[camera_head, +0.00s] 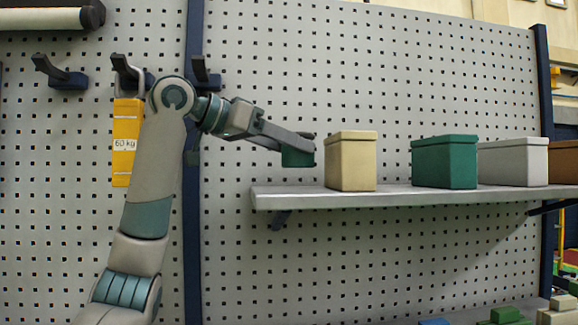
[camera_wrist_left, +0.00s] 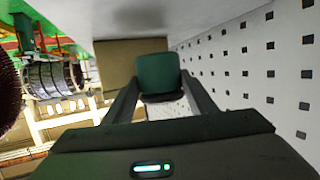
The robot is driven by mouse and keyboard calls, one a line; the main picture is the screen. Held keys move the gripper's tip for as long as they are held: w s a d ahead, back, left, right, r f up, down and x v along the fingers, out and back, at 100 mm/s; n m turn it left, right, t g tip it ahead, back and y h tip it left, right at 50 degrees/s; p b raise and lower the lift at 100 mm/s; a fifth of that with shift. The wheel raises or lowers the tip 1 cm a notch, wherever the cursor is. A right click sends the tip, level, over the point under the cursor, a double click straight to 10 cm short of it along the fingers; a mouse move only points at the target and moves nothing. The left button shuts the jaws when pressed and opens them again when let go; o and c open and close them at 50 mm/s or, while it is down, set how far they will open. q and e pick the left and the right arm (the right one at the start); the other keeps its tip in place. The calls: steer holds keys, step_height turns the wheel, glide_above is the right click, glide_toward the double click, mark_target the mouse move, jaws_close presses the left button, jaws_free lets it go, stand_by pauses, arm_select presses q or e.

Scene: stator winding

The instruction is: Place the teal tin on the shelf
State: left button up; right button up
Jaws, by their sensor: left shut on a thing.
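My left gripper (camera_head: 306,142) is shut on a small teal tin (camera_head: 298,157). The tin hangs from the fingertips a little above the left end of the grey shelf (camera_head: 290,197), just left of a beige tin (camera_head: 350,163). A narrow gap shows between the held tin and the beige tin. In the left wrist view the teal tin (camera_wrist_left: 158,74) sits between the two fingers, with the beige tin (camera_wrist_left: 112,62) partly hidden behind it. Part of the held tin is covered by the fingers. My right gripper is not in view.
A larger green lidded tin (camera_head: 444,164), a light grey tin (camera_head: 512,163) and a brown tin (camera_head: 563,162) stand farther right on the shelf. A pegboard (camera_head: 350,60) backs it. A yellow box (camera_head: 126,150) hangs at left. The shelf's left end looks bare.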

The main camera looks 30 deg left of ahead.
mark_target(284, 164)
arm_select(q)
steer(key=shift+f+p, duration=0.45)
steer(key=shift+f, duration=1.6)
steer(key=shift+f, duration=0.1)
steer(key=o, duration=1.3)
steer(key=shift+o, duration=0.2)
steer(key=shift+s+a+b, duration=0.25)
steer(key=shift+s+b, duration=0.05)
steer(key=shift+s, duration=0.05)
steer(key=b+v, duration=0.3)
steer(key=v, duration=0.8)
steer(key=shift+r, duration=0.25)
